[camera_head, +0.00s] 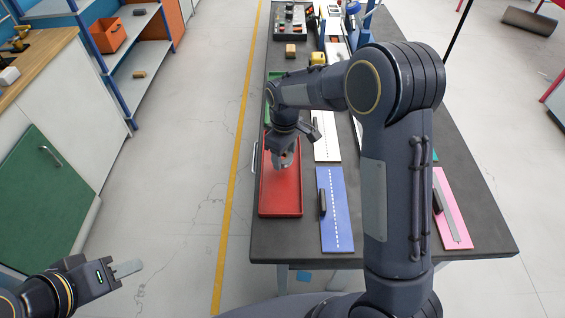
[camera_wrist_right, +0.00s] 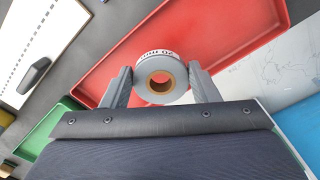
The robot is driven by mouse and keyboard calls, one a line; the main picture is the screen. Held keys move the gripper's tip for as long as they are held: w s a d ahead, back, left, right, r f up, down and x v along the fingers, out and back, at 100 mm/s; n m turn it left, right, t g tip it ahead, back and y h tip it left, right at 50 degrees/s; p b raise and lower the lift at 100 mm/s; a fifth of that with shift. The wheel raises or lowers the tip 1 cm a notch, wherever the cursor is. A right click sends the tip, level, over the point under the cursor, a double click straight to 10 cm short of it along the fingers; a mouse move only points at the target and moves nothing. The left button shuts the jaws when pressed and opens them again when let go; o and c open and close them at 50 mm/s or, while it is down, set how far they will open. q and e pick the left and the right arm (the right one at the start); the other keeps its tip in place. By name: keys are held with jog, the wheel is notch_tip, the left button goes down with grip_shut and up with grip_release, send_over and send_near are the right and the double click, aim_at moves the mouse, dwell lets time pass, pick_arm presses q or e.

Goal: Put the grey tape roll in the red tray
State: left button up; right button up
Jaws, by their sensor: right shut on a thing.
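The red tray (camera_head: 281,198) lies on the near left part of the dark table, and it fills much of the right wrist view (camera_wrist_right: 215,35). My right gripper (camera_head: 285,160) is over the tray's far half. In the right wrist view its fingers (camera_wrist_right: 161,85) are shut on the grey tape roll (camera_wrist_right: 160,68), which has dark lettering on its rim. The roll is seen against the tray floor; its height above it is hard to tell. In the head view the roll is mostly hidden by the gripper. My left gripper (camera_head: 128,268) is at the lower left, off the table; its finger opening is unclear.
A green tray (camera_wrist_right: 52,122) adjoins the red tray's far side. A blue board (camera_head: 334,212) with a dark handle lies right of the red tray, a white board (camera_head: 325,148) beyond it. A pink board (camera_head: 453,215) lies at the right. The floor left of the table is clear.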

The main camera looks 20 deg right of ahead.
aim_at(283, 171)
jog(key=f, duration=0.3)
jog(key=shift+s+a+f+p, duration=0.2)
jog(key=shift+a+p, duration=0.15)
jog(key=shift+p, duration=0.05)
jog(key=shift+f, duration=0.3)
jog(key=shift+f, duration=0.15)
jog(key=o, duration=1)
